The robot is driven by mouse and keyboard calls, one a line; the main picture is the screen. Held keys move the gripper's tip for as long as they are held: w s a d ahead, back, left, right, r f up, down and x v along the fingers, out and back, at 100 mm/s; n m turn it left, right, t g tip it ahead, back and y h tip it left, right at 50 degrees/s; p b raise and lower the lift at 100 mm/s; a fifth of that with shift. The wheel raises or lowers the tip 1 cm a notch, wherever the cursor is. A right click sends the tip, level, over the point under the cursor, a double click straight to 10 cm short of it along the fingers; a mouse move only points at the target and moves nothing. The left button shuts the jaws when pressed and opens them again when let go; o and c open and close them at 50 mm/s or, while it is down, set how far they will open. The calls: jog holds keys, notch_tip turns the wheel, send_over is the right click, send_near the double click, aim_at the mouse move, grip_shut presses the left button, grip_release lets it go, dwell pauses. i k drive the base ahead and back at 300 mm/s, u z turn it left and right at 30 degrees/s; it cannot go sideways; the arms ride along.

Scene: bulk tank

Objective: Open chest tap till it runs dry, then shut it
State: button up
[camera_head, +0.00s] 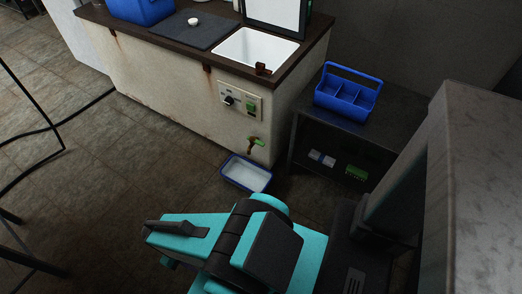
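The chest tap (251,146) is a small brass-coloured tap low on the front of the pale chest (180,95). Its green lever (258,141) points to the right, roughly level in the picture. I can make out no stream from its spout, but it is small here. A blue tray (229,181) with a pale inside lies on the floor under the tap. Whether the paleness is liquid, I cannot tell. My teal arm fills the bottom middle. My gripper (158,243), at its left end, is well apart from the tap; its finger gap is unclear.
A control panel (253,105) with a knob and green switch sits above the tap. A white sink (256,46) is in the dark top. A blue caddy (347,94) stands on the dark shelf unit at right. Dark stand legs and a cable are at left. The middle floor is clear.

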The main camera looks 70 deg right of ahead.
aim_at(252, 139)
jog(key=z, duration=0.5)
jog(key=k, duration=0.6)
jog(key=z, duration=0.3)
jog(key=i, duration=0.6)
jog(key=u, duration=0.05)
